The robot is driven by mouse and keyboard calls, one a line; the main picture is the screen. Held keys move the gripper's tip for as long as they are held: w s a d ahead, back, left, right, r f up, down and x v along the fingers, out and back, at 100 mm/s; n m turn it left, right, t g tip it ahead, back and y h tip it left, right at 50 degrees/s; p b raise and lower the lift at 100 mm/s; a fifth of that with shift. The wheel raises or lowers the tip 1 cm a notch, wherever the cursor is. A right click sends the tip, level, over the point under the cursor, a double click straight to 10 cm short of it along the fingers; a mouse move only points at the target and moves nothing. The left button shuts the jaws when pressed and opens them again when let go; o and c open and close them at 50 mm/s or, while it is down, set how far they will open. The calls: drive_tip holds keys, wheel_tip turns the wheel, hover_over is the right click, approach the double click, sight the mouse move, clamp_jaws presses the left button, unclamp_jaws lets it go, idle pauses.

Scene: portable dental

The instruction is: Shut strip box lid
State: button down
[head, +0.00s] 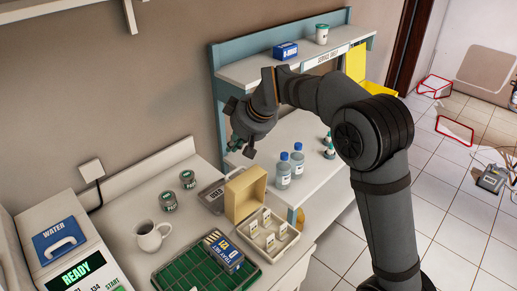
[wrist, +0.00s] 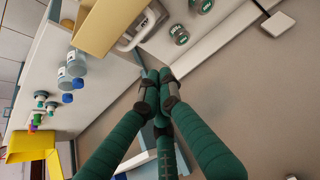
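The strip box (head: 283,242) stands on the counter in the head view, with several pale strips in its tray. Its tan lid (head: 245,193) stands raised at the back left side, so the box is open. In the wrist view the lid (wrist: 108,24) shows at the top edge, cut off by the frame; the strips are out of sight there. My gripper (head: 235,145) hangs in the air above and behind the lid, apart from it. In the wrist view the green fingers of my gripper (wrist: 158,76) come together at the tips, with nothing held.
Blue-capped bottles (head: 283,172) stand right of the lid. A blue shelf (head: 218,58) rises behind my arm.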

drive_tip(key=shift+a+f, duration=0.25)
drive_tip(key=shift+a, duration=0.2)
wheel_tip(320, 180, down, 7)
drive_tip(key=p, duration=0.5)
drive_tip(key=shift+w+a+f, duration=0.15)
drive_tip(key=shift+w+a, duration=0.15)
drive_tip(key=shift+w, duration=0.05)
drive_tip(key=shift+s+d+f+b, duration=0.1)
drive_tip(key=shift+f+b, duration=0.1)
drive_tip(key=shift+b, duration=1.05)
